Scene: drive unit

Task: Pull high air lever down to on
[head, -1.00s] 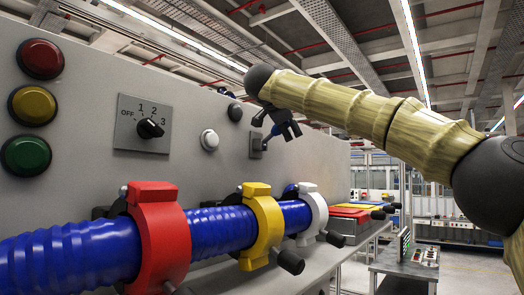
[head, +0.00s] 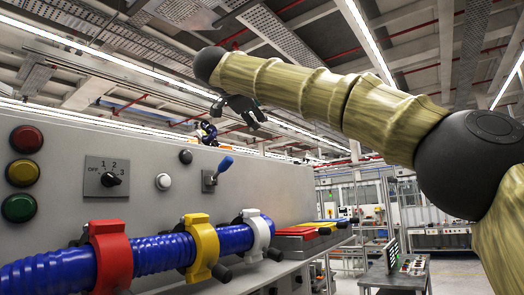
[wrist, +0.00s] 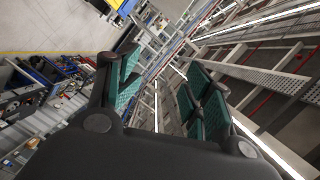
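The lever, with a blue handle (head: 222,166) on a small grey plate (head: 209,180), is on the right part of the grey panel in the head view. Its handle points up and to the right. My gripper (head: 240,110) is above the lever, higher than the panel's top edge, and apart from it. In the wrist view, my gripper (wrist: 163,68) has its green-padded fingers spread with nothing between them. The lever does not show in the wrist view.
The grey panel also carries red, yellow and green buttons (head: 22,172), a rotary switch (head: 112,179) and a white button (head: 163,181). Below runs a blue hose (head: 160,254) with red, yellow and white clamps. Open air surrounds my gripper above the panel.

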